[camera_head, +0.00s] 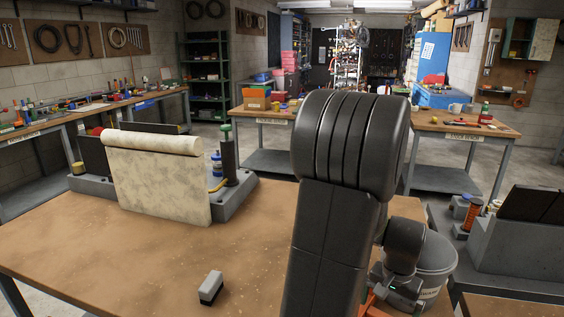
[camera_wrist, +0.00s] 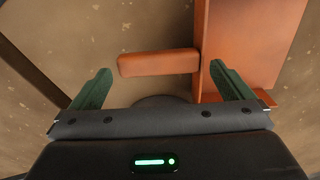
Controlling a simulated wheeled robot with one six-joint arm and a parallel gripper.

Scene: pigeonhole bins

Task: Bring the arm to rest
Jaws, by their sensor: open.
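My gripper (camera_wrist: 160,69) shows in the wrist view with its two green fingers spread wide apart. An orange bar (camera_wrist: 158,63) lies across the view ahead of the fingers and joins a larger orange piece (camera_wrist: 250,45) at the right. The right fingertip overlaps the orange piece in the picture; I cannot tell whether they touch. Nothing is clamped between the fingers. In the head view my dark arm stands upright over the right part of the wooden table (camera_head: 120,255), and it hides most of what is behind it.
A small grey block (camera_head: 211,287) lies on the table left of my arm. A grey holder (camera_head: 235,200) with a hanging cream cloth (camera_head: 155,180) stands at the back left. A grey bucket (camera_head: 436,262) is right of the arm. The table's left front is clear.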

